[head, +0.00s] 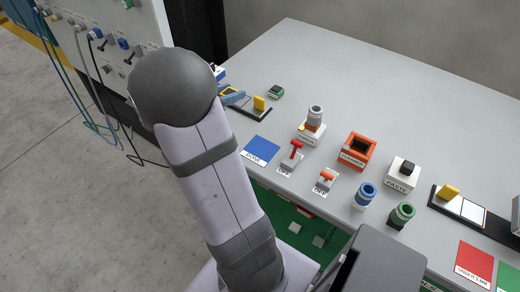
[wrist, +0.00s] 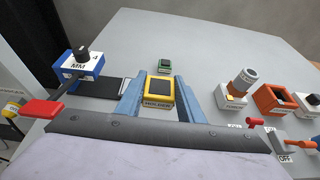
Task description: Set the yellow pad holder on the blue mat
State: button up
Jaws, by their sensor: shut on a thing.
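The yellow pad holder (wrist: 159,91), a small box with a dark square top and a label on its front, is between the two blue fingers of my gripper (wrist: 160,98) in the wrist view. My gripper is shut on it. I cannot tell whether its underside touches anything. The blue mat (head: 261,150), marked DONE, lies flat and bare on the grey table in the head view. My arm hides most of my gripper there; it is beyond the mat, toward the back left.
A dark tray (wrist: 101,88) and a blue MM box (wrist: 80,65) are left of my gripper. A green block (wrist: 165,66) stands behind. Right of the mat are a red-handled switch (head: 292,157), an orange cleaner box (head: 357,151) and a white-based cylinder (head: 313,123).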

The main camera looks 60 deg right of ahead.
aim_at(260, 151)
jog(key=s+a+f+m+g, duration=0.25)
jog(key=s+m+g, duration=0.2)
jog(key=s, duration=0.75)
jog(key=shift+y, duration=0.4)
jog(key=shift+s+a+f+b, duration=0.1)
jog(key=shift+f+b, duration=0.4)
jog(key=shift+f, duration=4.3)
jog(key=shift+f, duration=0.15)
jog(key=o, duration=1.1)
